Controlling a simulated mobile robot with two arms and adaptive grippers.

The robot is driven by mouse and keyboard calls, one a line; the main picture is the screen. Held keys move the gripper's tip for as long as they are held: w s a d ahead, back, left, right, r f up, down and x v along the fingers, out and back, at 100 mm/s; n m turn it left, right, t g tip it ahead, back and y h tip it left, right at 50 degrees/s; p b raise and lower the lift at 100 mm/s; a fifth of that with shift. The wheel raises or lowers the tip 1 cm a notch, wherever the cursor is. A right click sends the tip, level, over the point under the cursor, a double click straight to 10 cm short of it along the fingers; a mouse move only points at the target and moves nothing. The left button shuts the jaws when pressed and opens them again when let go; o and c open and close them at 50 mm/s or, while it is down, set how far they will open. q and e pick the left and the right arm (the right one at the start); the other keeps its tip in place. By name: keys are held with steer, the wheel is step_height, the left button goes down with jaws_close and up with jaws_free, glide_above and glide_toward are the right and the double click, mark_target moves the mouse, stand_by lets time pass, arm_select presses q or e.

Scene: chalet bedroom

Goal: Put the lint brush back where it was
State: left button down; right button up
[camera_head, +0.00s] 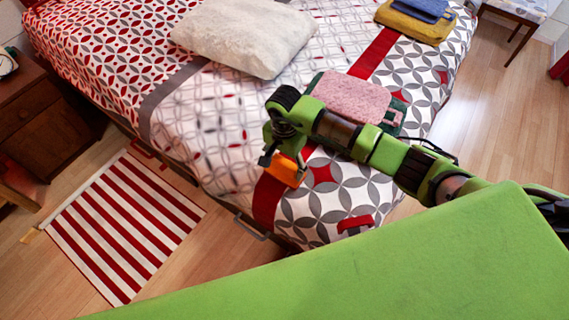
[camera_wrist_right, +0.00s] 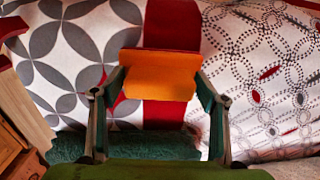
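An orange block-shaped thing (camera_head: 286,170), which may be the lint brush, is at my right gripper (camera_head: 275,150) above the red stripe of the bed. In the right wrist view the orange thing (camera_wrist_right: 160,82) is between the two fingertips of the right gripper (camera_wrist_right: 160,85), which appear to press on its sides. No handle or bristles show on it. I cannot tell whether it touches the bed. My left gripper is not in view.
The patterned bed (camera_head: 320,205) fills the middle. A pink cloth (camera_head: 352,97) lies on a dark green one beyond my right arm. A red thing (camera_head: 355,222) lies near the bed's front edge. A pillow (camera_head: 244,34), folded cloths (camera_head: 415,22) and a striped rug (camera_head: 123,228) also show.

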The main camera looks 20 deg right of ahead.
mark_target(285, 163)
stand_by(0.3)
step_height(285, 163, up, 12)
steer(key=p, duration=0.8)
steer(key=shift+r, duration=0.15)
steer(key=shift+s, duration=0.1)
